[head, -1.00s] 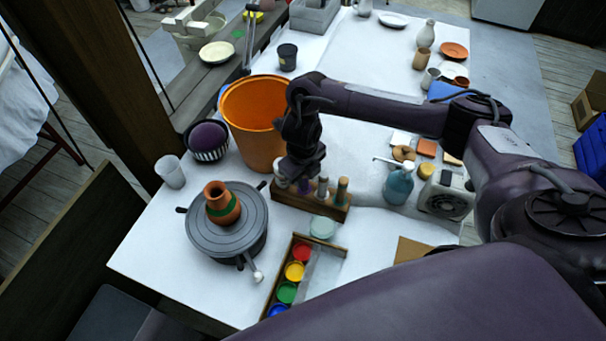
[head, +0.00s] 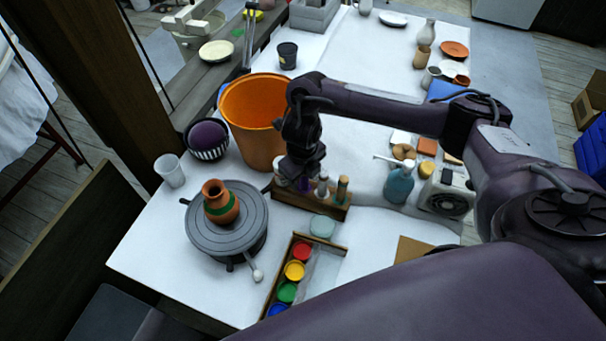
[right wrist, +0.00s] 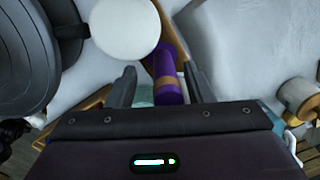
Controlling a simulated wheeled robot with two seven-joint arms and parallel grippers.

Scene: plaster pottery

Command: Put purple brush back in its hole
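The purple brush (right wrist: 167,82) stands between the two fingers of my right gripper (right wrist: 160,86) in the right wrist view. The fingers are apart, with a visible gap between the left finger and the brush. In the head view the right gripper (head: 302,172) is just above the wooden brush holder (head: 318,205), and a bit of purple shows below it. The holder carries other upright handles. The brush's lower end is hidden, so I cannot tell how deep it sits. My left gripper is not in view.
A grey turntable (head: 230,240) with an orange-green vase (head: 219,201) stands left of the holder. An orange bucket (head: 258,145) is close behind. A paint box (head: 306,240) lies in front. A blue-grey bottle (head: 398,184) stands to the right.

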